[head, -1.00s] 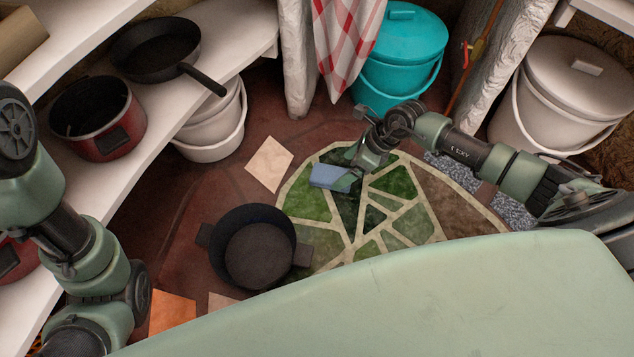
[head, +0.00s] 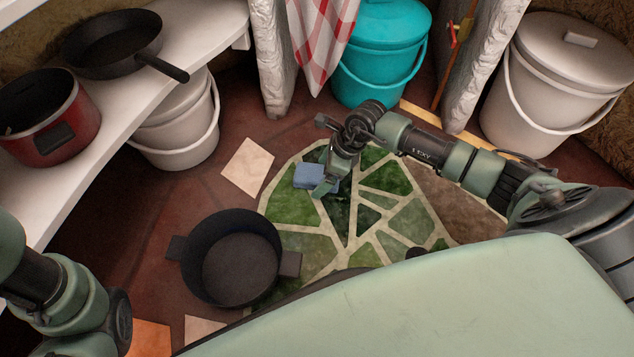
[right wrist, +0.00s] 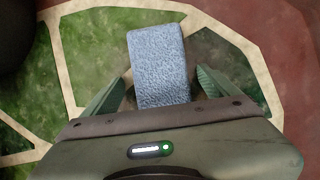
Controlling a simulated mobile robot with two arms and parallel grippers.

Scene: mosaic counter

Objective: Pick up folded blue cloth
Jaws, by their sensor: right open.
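The folded blue cloth (head: 309,175) lies on the green mosaic counter (head: 407,220) in the head view. It is a light blue folded block. In the right wrist view the cloth (right wrist: 158,65) lies between the two green fingers of my right gripper (right wrist: 160,85), with a gap on each side. In the head view my right gripper (head: 325,180) is at the cloth and hides part of its right side. The right gripper is open. My left arm shows at the lower left of the head view, but its gripper is out of view.
A dark pot (head: 238,262) stands on the counter's left side, near the cloth. A pale tile (head: 248,167) lies left of the cloth. A teal bucket (head: 385,55) and a white bucket (head: 545,90) stand behind. A shelf at left holds a pan (head: 112,43) and a red pot (head: 50,125).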

